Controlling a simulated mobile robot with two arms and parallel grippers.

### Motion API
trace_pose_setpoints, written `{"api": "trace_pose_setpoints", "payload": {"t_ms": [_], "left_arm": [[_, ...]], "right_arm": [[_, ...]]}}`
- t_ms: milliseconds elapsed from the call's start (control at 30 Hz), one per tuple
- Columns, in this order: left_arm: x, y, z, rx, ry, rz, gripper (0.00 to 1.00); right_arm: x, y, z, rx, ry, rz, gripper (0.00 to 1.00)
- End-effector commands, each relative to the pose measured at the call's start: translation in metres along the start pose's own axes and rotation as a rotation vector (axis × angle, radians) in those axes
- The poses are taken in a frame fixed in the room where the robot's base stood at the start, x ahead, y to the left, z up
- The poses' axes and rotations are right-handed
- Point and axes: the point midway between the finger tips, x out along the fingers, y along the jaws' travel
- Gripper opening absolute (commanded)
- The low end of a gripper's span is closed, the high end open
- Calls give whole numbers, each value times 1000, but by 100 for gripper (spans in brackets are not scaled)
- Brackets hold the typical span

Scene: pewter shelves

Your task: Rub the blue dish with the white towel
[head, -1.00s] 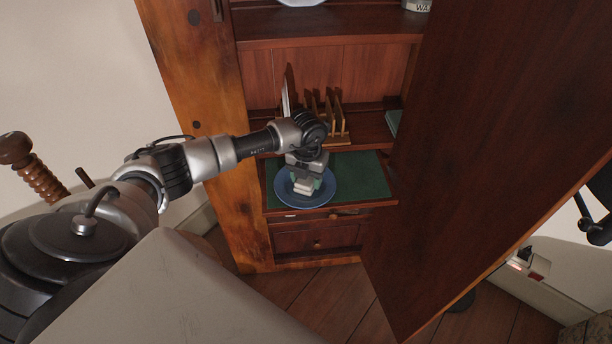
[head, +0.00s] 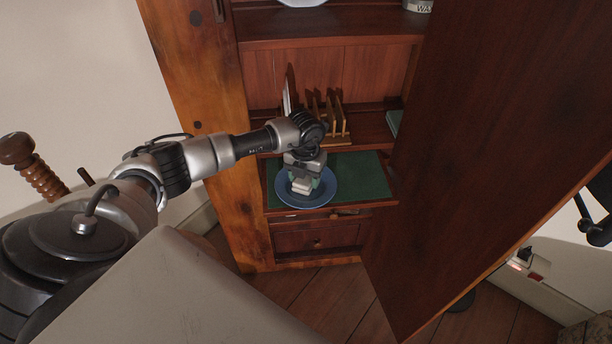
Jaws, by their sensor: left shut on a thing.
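The blue dish (head: 322,196) lies on a green mat on the cabinet's pull-out shelf. My left gripper (head: 303,180) is over the dish, pointing down, shut on the white towel (head: 301,187). The towel shows as a small pale folded piece inside the dish's rim; whether it presses on the dish cannot be told. The gripper and towel hide the middle of the dish. My right gripper is not in view.
A wooden rack (head: 335,118) with a plate stands on the shelf behind my gripper. The open cabinet door (head: 490,140) blocks the right side. The green mat (head: 362,176) is bare to the right of the dish. A drawer (head: 316,239) is below.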

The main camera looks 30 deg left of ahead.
Motion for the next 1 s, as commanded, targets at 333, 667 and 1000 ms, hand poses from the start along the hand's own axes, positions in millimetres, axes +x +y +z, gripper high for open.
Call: {"api": "trace_pose_setpoints", "payload": {"t_ms": [333, 667, 1000], "left_arm": [[1, -4, -1, 0, 2, 0, 34], [1, -2, -1, 2, 2, -1, 34], [1, -9, -1, 1, 2, -1, 34]], "right_arm": [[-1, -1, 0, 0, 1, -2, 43], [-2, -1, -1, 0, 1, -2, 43], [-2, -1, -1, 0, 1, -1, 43]]}}
